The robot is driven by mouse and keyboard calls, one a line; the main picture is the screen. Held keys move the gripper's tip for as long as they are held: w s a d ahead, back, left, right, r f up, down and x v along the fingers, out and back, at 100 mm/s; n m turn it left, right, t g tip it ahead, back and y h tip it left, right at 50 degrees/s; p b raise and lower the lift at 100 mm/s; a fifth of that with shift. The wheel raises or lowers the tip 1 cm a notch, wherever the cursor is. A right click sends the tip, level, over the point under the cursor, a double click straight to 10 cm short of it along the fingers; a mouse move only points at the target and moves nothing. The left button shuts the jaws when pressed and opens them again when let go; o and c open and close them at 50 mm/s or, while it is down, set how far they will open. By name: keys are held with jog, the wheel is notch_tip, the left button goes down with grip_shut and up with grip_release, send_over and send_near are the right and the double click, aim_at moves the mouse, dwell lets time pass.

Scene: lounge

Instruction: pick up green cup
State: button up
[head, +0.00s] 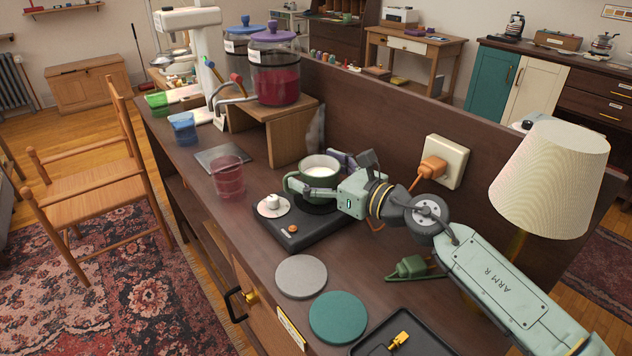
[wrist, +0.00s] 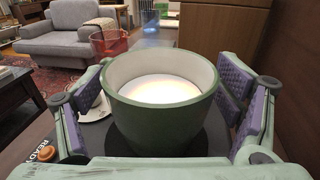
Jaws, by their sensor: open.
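A green cup (wrist: 160,128) with a white inside and pale contents stands upright on the black hot plate (head: 290,240); in the head view its rim shows (head: 321,166). My gripper (wrist: 165,95) is open, with its purple-padded fingers on either side of this cup; narrow gaps seem to remain. Its lower part is partly hidden in the head view. A see-through green cup (head: 157,103) stands at the far left end of the counter, well away from my gripper.
A see-through red cup (head: 228,178) stands left of the hot plate, and a blue one (head: 183,129) stands farther back. A wooden stand (head: 290,138) with jars is behind. Two round coasters (head: 301,277) (head: 338,317) and a black tray (head: 415,335) lie in front. A wall panel (head: 400,135) borders the right.

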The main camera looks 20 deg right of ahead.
jog(key=c, duration=1.5)
jog(key=shift+c, duration=0.7)
jog(key=shift+r, duration=0.25)
